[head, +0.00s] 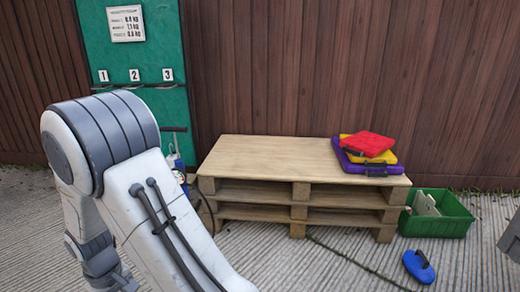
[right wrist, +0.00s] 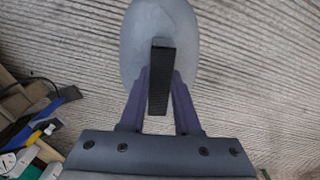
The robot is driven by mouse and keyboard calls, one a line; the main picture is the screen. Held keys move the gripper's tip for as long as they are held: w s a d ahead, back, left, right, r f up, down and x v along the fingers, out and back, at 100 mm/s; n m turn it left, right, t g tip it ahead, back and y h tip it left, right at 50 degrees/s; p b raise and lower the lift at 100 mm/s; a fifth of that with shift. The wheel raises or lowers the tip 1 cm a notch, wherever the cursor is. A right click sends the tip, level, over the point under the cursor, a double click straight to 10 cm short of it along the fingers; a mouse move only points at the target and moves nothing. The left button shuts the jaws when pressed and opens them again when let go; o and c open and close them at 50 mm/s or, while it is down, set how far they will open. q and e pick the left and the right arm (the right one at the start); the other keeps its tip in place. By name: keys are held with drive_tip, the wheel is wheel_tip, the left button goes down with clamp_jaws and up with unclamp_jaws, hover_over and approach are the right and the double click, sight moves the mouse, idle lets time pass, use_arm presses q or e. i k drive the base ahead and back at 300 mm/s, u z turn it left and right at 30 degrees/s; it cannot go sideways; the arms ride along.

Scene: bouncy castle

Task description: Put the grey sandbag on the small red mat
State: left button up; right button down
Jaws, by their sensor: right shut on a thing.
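The grey sandbag (right wrist: 160,30) is an oval with a black strap handle (right wrist: 159,75) in the right wrist view. My right gripper (right wrist: 160,80) is shut on the strap, and the bag hangs above the ribbed ground. The small red mat (head: 367,143) lies on top of a yellow mat (head: 372,157) and a purple mat (head: 350,165), stacked at the right end of a wooden pallet table (head: 260,153). The sandbag is not in the head view. A large white arm link of mine fills the left of that view, with no left gripper visible.
A blue bag (head: 419,266) with a dark handle lies on the ground at the front right. A green crate (head: 437,226) with pale items stands right of the pallets. A green numbered board (head: 150,75) leans by the wooden fence. The pallet table's left and middle are clear.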

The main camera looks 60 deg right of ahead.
sight(368, 141)
drive_tip(key=k, duration=0.35)
drive_tip(key=z, duration=2.05)
drive_tip(key=i, duration=1.65)
drive_tip(key=z, duration=0.05)
